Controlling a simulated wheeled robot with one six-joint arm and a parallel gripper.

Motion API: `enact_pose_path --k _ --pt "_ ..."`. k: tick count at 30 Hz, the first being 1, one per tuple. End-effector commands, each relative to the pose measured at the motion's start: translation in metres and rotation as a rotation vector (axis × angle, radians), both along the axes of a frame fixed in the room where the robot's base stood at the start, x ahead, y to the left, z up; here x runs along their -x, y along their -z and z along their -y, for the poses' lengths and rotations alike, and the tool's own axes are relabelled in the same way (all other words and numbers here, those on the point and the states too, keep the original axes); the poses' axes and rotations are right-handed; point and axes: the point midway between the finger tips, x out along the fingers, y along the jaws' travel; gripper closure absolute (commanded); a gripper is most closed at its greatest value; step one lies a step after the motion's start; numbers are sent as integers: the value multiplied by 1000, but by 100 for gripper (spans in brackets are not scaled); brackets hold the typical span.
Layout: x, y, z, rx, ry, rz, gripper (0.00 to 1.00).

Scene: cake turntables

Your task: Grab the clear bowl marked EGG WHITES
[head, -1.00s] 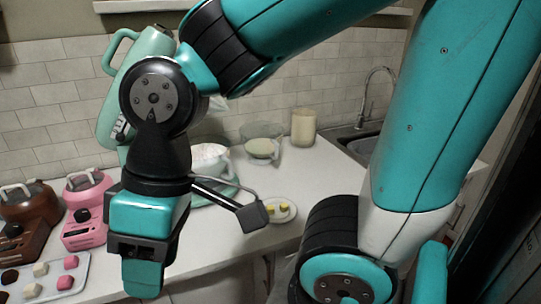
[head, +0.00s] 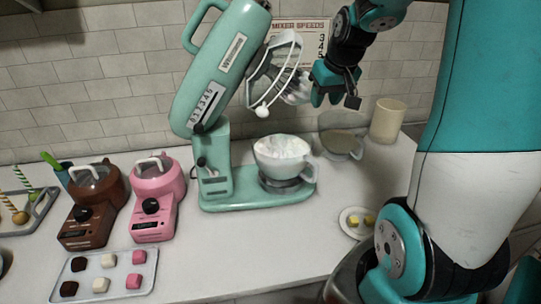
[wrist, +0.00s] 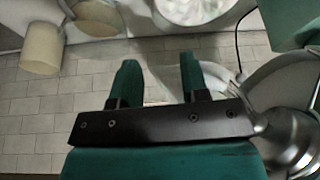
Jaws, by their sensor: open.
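A clear bowl (head: 342,144) with a pale liquid in it stands on the counter at the back, right of the mixer's bowl. I cannot read any marking on it. It also shows at the top left of the wrist view (wrist: 97,22), partly cut off. My gripper (head: 328,98) is open and empty. It is raised beside the mixer's whisk, above and a little left of the clear bowl in the head view. In the wrist view my two fingers (wrist: 158,68) are apart, with nothing between them.
A mint stand mixer (head: 222,75), head tilted up, holds a white-filled bowl (head: 282,160). Its wire whisk (head: 272,75) is close to my gripper. A cream canister (head: 387,121) stands right of the clear bowl. A small plate (head: 350,225) with yellow pieces lies in front.

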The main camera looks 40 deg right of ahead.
Motion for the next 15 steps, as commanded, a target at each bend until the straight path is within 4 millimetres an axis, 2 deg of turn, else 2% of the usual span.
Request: enact_pose_path --k 2,5,15 --pt "-1 5 10 7 20 -2 59" --pt "-9 20 9 7 16 -6 59" --pt "-39 87 10 6 1 -5 59"
